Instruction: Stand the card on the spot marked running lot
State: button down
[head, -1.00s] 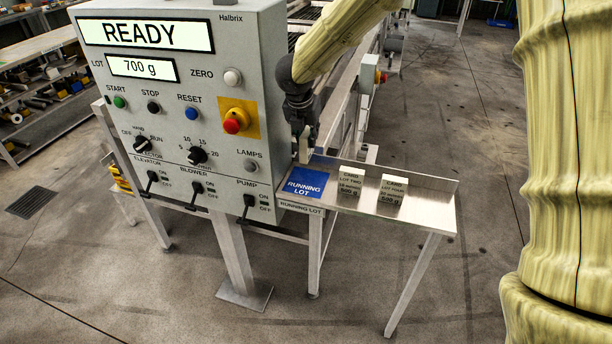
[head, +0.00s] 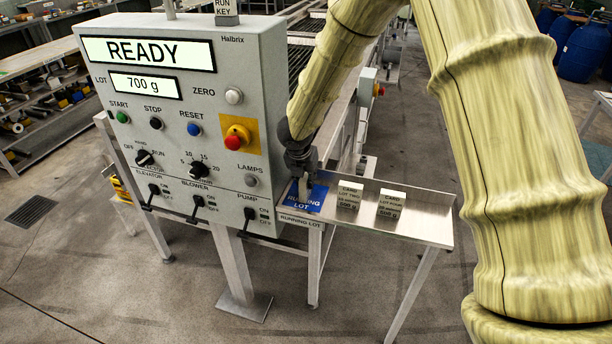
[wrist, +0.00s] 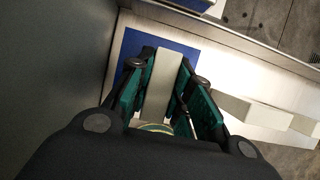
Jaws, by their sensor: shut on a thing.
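My gripper (head: 303,176) is shut on a pale card (wrist: 162,84), which shows between the green-padded fingers (wrist: 160,90) in the wrist view. It is over the blue spot marked running lot (head: 316,203), at the left end of a metal shelf (head: 425,222). The blue spot also shows around the card in the wrist view (wrist: 131,50). The gripper and card hide part of the spot in the head view. I cannot tell whether the card's foot touches it. The card's own lettering is not readable.
Two cards, lot two (head: 349,196) and lot four (head: 391,204), stand on the shelf right of the spot. The grey control panel (head: 180,110) rises close on the left, reading READY and 700 g. A raised lip (head: 400,186) runs along the shelf's back.

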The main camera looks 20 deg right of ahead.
jog(key=shift+s, duration=0.1)
jog(key=shift+f, duration=0.1)
jog(key=c, duration=1.3)
grip_release()
jog(key=shift+r, duration=0.3)
jog(key=b+v, duration=0.2)
jog(key=v, duration=0.9)
jog(key=shift+s+a+r, duration=0.15)
jog(key=shift+r, duration=0.2)
